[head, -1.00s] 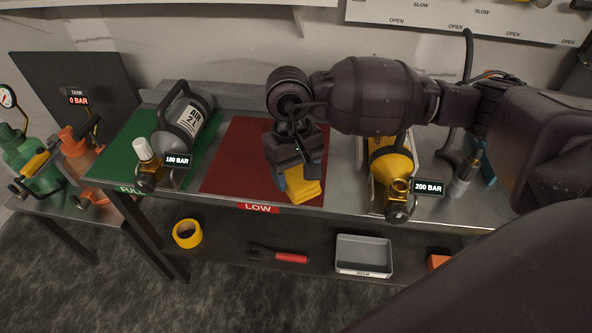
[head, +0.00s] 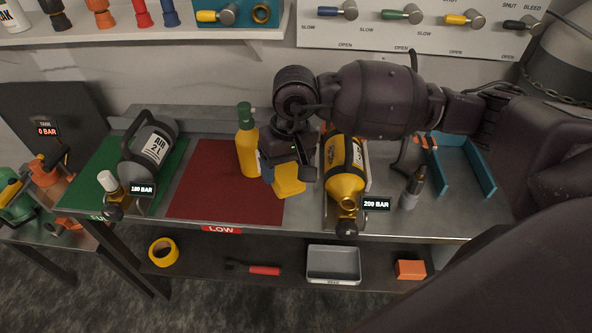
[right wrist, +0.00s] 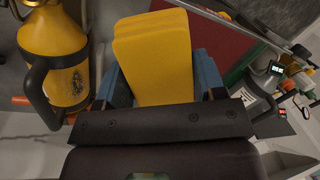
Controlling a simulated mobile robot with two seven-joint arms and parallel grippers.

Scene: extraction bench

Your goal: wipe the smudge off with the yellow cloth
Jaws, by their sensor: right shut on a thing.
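The yellow cloth (head: 289,182) is a folded block in my right gripper (head: 283,170), above the right edge of the red mat (head: 215,190). In the right wrist view the cloth (right wrist: 153,55) sits between the blue fingers of the gripper (right wrist: 160,85), which is shut on it. The yellow cylinder (head: 345,165) lies just right of the gripper; it also shows at the left of the right wrist view (right wrist: 52,35). A dark speckled patch shows on it there; I cannot tell whether it is the smudge or print. My left gripper is not in view.
A yellow bottle with a green cap (head: 246,145) stands just left of the gripper. The grey cylinder (head: 150,150) lies on the green mat (head: 85,190). A blue holder (head: 470,165) is at the right. The red mat's left part is clear.

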